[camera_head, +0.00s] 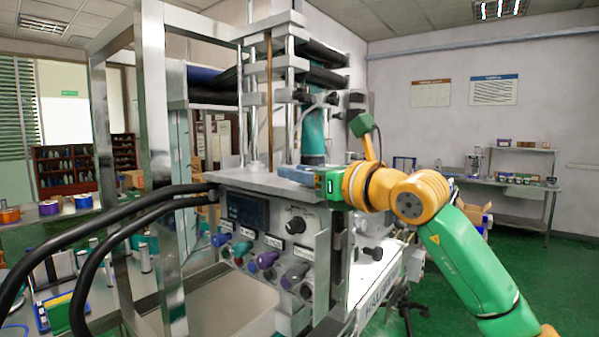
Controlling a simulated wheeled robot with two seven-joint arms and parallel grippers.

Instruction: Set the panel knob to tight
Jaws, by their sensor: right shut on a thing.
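The machine's control panel (252,215) faces me at the centre, with a dark display (247,212) at its upper left. A black round panel knob (297,225) sits on a pale dial to the right of the display. The dial's marks are too small to read. My right gripper (284,172) is above the panel at the tabletop's edge, clear of the knob. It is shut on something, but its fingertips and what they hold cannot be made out. A teal sleeve tube (313,133) stands just behind it. My left gripper is not in view.
Several coloured knobs (267,260) stick out below the dial. Black curved tubes (120,225) reach the panel from the left. A metal frame post (158,110) stands left of the panel. A side table (510,184) with small items is at the back right.

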